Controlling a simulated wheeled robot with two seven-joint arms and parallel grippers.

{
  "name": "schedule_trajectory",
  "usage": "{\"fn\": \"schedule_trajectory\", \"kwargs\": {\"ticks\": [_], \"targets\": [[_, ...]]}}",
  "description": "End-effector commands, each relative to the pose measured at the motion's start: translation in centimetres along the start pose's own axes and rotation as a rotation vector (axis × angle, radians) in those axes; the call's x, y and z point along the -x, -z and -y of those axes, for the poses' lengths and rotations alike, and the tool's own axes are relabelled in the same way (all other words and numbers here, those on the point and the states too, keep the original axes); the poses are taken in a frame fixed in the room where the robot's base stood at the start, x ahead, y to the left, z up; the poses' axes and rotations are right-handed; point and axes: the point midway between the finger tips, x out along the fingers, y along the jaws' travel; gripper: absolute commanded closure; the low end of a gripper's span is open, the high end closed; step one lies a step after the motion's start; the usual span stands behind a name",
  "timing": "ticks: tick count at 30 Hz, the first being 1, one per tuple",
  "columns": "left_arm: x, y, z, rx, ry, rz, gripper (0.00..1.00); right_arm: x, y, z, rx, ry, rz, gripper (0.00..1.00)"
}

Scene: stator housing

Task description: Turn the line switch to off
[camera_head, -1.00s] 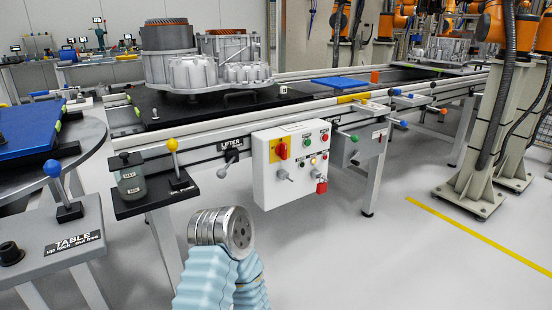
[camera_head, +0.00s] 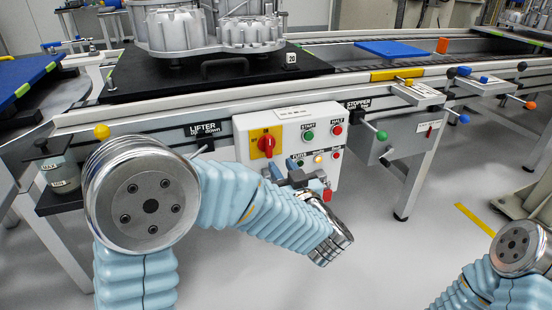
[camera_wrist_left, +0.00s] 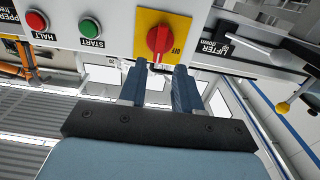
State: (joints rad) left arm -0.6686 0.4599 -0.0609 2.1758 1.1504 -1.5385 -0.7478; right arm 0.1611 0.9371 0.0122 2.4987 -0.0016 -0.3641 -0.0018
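The line switch (camera_head: 264,145) is a red rotary knob on a yellow plate, at the upper left of the white control box (camera_head: 244,150). In the left wrist view the red knob (camera_wrist_left: 158,40) stands upright in the picture, with an OFF label to its right. My left gripper (camera_head: 284,172) has blue fingers and is in front of the box, just below the switch. In the left wrist view the fingers (camera_wrist_left: 160,82) are apart with nothing between them, and their tips are close to the knob's lower end. Contact cannot be told. My right gripper is out of view.
Green START (camera_head: 308,136) and red HALT (camera_head: 337,130) buttons sit right of the switch, with more controls below. The yellow-knobbed lifter lever (camera_head: 102,132) is left of the box. A grey stopper box (camera_head: 395,142) is to the right. The conveyor runs above.

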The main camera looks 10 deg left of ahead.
Motion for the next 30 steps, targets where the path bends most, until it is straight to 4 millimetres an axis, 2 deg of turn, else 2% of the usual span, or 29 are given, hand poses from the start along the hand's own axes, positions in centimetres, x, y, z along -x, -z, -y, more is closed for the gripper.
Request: {"fn": "schedule_trajectory", "kwargs": {"ticks": [27, 30], "targets": [[-7.0, -0.2, 0.0, -0.001, -0.001, 0.002, 0.67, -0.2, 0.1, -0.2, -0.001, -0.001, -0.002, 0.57], [-7.4, -0.1, 0.0, -0.001, -0.002, 0.002, 0.67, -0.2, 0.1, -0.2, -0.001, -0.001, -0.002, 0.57]]}}
